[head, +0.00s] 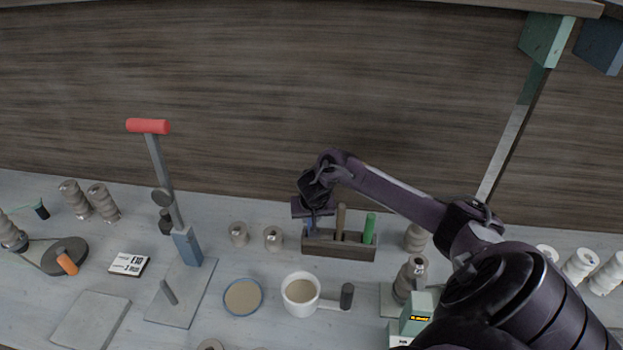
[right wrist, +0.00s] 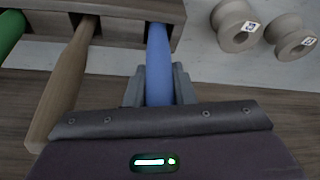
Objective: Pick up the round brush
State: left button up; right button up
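A dark wooden rack (head: 340,252) on the bench holds upright tools with a blue handle (right wrist: 159,62), a brown wooden handle (head: 340,221) and a green handle (head: 369,229). Their lower ends are hidden in the rack, so I cannot see which is the round brush. My right gripper (head: 310,222) is over the rack's left end, at the blue handle. In the right wrist view the right gripper's fingers (right wrist: 159,84) press close on both sides of the blue handle, which still stands in the rack. My left gripper is not in view.
Two small spools (head: 238,234) stand left of the rack. A white mug (head: 300,293) and a round blue-rimmed dish (head: 243,297) are in front. A red-handled lever press (head: 187,246) stands further left. A wooden wall (head: 250,100) rises behind.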

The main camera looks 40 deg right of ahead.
grip_shut()
